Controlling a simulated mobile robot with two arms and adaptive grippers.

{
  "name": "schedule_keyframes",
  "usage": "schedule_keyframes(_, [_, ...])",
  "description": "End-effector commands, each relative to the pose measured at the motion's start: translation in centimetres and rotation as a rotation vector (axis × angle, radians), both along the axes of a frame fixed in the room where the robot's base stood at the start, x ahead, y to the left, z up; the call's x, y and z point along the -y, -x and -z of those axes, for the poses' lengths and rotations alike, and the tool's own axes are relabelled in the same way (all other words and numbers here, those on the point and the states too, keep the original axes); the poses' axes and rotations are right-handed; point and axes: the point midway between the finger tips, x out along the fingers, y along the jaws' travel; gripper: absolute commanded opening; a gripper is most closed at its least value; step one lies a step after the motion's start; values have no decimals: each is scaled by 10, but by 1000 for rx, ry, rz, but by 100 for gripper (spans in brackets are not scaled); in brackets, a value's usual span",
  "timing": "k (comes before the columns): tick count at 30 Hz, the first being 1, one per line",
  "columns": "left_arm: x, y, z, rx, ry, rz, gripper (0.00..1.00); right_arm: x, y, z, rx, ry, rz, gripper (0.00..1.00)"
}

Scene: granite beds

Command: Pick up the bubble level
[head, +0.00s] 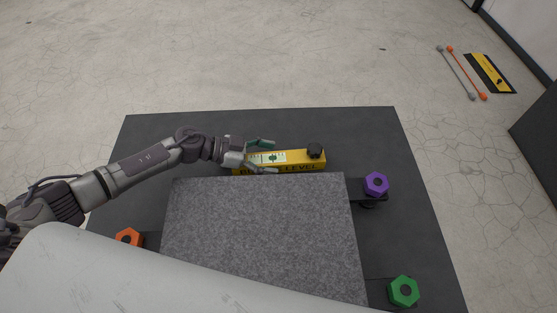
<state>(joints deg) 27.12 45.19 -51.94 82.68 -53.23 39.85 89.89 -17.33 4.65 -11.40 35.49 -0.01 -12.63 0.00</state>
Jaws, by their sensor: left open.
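The bubble level (297,157) is a long yellow bar with a pale green vial window, dark lettering on its front side and a black knob near its right end. It lies on the dark mat behind the grey granite bed (265,235). My left gripper (270,157) is open at the level's left part. One finger shows beyond the bar's far edge and the other on its near side; I cannot tell whether either touches it. My right gripper is not in view.
The dark mat (360,130) has free room behind the level. Hex knobs stand around the granite: purple (376,184) at right, green (404,291) at front right, orange (128,236) at left. Two rods (467,72) and a yellow-black sign (490,73) lie on the floor.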

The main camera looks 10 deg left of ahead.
Motion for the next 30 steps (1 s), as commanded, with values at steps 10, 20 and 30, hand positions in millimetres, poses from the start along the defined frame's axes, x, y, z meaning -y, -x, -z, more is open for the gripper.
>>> schedule_keyframes(10, [7,-3,3,0,-1,-1,78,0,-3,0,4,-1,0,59])
schedule_keyframes(20, [7,-2,3,0,-1,0,22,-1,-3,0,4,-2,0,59])
schedule_keyframes(30, [7,-3,2,2,1,-1,0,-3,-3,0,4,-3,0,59])
